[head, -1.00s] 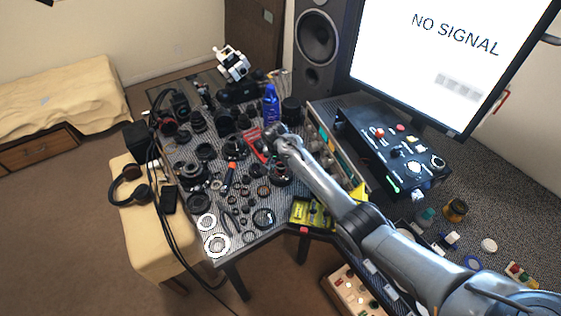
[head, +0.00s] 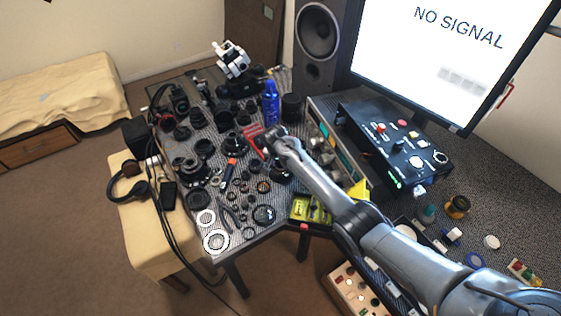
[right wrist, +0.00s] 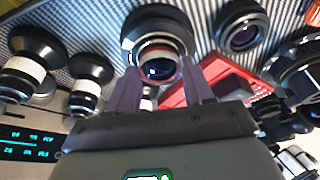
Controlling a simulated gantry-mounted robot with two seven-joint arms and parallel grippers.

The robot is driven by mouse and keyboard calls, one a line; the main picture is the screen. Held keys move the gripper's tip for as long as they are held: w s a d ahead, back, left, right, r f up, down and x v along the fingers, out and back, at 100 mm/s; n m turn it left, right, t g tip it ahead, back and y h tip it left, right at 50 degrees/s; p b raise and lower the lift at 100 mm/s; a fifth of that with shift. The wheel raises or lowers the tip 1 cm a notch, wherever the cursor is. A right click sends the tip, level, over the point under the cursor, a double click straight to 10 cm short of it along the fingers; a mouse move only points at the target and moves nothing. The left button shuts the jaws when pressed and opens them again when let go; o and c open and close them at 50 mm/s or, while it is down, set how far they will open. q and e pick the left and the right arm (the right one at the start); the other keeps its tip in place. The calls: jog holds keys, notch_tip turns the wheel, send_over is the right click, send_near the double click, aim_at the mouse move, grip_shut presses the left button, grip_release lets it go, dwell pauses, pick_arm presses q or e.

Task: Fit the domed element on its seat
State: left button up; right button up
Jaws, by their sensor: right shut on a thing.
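My right gripper (right wrist: 160,76) is shut on a small round glass element (right wrist: 157,67), which shows between its fingertips in the right wrist view. The element looks dark and shiny, with a reddish edge; I take it for the domed element. A wide black lens barrel (right wrist: 152,22) lies directly beyond it. The frames do not show whether the element touches the barrel or is held above it. In the head view my right gripper (head: 273,137) is small, over the middle of the crowded table, and hides what it holds. My left gripper is not in view.
A red tray (right wrist: 222,80) is close to the right finger. Several black lens parts stand around, including a dark lens (right wrist: 242,32). In the head view a blue bottle (head: 271,103) stands behind the gripper, and a yellow-green tray (head: 309,209) lies at the table's front edge.

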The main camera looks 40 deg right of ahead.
jog(key=shift+f, duration=0.1)
dwell(0.5)
jog(key=shift+s+r+p, duration=0.1)
jog(key=shift+r+p, duration=0.2)
jog(key=shift+p, duration=0.35)
dwell(0.6)
jog(key=shift+r, duration=0.15)
dwell(0.7)
jog(key=shift+p, duration=0.4)
jog(key=shift+f, duration=0.2)
dwell(0.5)
